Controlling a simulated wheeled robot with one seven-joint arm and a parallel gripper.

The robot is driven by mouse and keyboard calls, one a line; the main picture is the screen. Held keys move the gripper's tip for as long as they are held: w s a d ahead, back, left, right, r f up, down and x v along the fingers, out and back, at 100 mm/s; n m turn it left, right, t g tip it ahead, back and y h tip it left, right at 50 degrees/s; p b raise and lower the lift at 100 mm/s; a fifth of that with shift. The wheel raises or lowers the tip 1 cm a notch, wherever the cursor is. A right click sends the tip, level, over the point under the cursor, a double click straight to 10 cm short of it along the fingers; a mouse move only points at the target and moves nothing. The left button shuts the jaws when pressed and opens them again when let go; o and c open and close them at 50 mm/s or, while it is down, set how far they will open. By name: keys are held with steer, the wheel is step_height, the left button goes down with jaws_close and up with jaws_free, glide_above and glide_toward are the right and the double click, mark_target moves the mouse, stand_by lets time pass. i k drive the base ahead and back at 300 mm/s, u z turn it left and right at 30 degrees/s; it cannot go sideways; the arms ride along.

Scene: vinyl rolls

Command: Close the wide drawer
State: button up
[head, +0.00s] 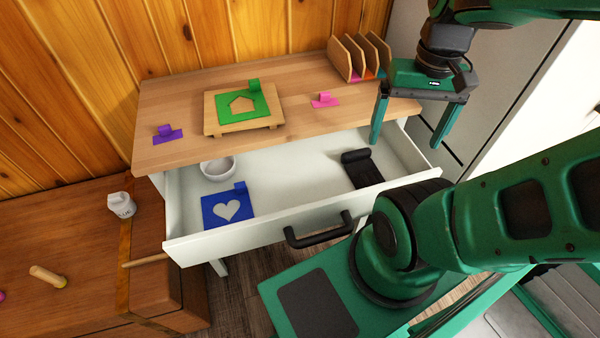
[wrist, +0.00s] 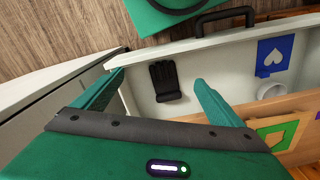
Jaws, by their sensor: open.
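The wide white drawer (head: 280,219) is pulled out from under a wooden desktop (head: 185,95), with a black bar handle (head: 318,231) on its front. My gripper (head: 411,142) is open and empty, above the drawer's right side in the head view.
On the desktop are a small wooden stand with a green sheet (head: 240,106), purple (head: 168,134) and pink (head: 325,100) pieces and a wooden rack (head: 358,58). A pale cabinet is at right.

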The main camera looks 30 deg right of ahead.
mark_target(301, 186)
steer(key=u, duration=0.05)
steer(key=k, duration=0.5)
steer(key=u, duration=1.35)
steer(key=k, duration=0.95)
steer(key=z, duration=0.6)
steer(key=i, duration=1)
steer(key=u, duration=0.05)
